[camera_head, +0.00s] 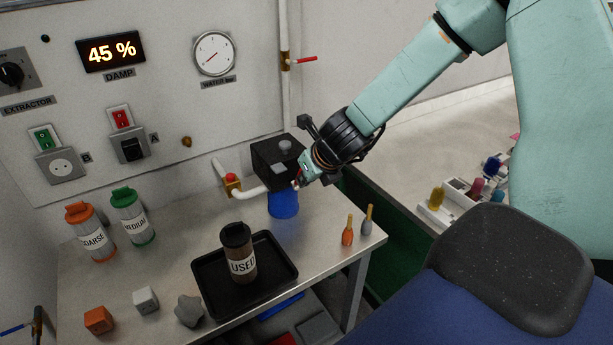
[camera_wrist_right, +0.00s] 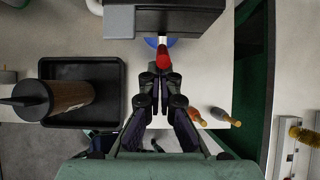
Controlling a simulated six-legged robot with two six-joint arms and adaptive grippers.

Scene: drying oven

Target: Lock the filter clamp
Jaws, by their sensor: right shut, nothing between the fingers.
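The filter housing is a black box (camera_head: 272,158) with a blue bowl (camera_head: 284,204) below it, standing at the back right of the table. In the right wrist view the dark box (camera_wrist_right: 180,18) fills the top, with a bit of blue bowl under it. A red-tipped lever (camera_wrist_right: 163,58), which looks like the clamp handle, sticks out from the box toward me. My right gripper (camera_head: 300,181) is at the box's right front edge. In the wrist view its fingers (camera_wrist_right: 156,88) are shut and empty, just short of the red tip; contact is unclear. My left gripper is out of view.
A USED filter (camera_head: 239,255) stands on a black tray (camera_head: 281,258). COARSE (camera_head: 92,237) and MEDIUM (camera_head: 132,220) filters stand at the left. Two small brushes (camera_head: 348,231) are at the table's right edge. A pipe with a red-knobbed valve (camera_head: 233,184) meets the housing's left side.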

